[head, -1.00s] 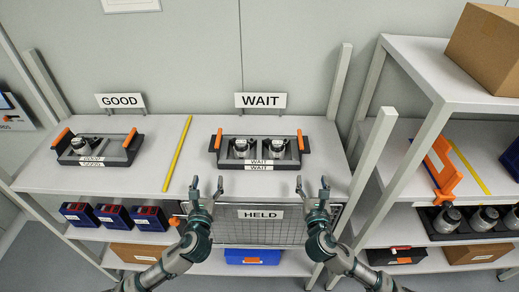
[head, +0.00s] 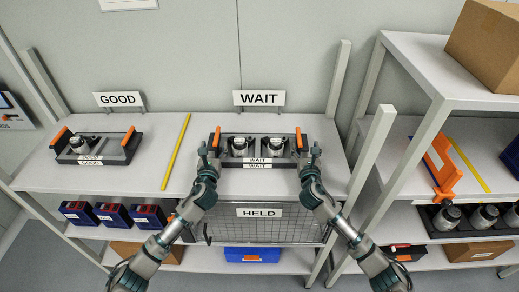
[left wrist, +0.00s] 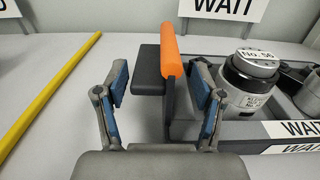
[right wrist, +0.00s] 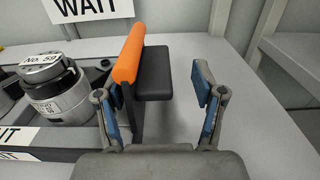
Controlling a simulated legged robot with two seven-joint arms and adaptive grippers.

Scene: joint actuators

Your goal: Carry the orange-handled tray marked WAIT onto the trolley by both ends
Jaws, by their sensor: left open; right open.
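Neither gripper is closed on a handle. I cannot make out a trolley in these views.
A similar tray marked GOOD (head: 78,160) stands left on the same shelf, past a yellow strip (head: 176,152). A wire panel marked HELD (head: 275,228) hangs below the front edge. A shelf post (head: 372,150) and a second rack (head: 415,70) stand close on the right.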

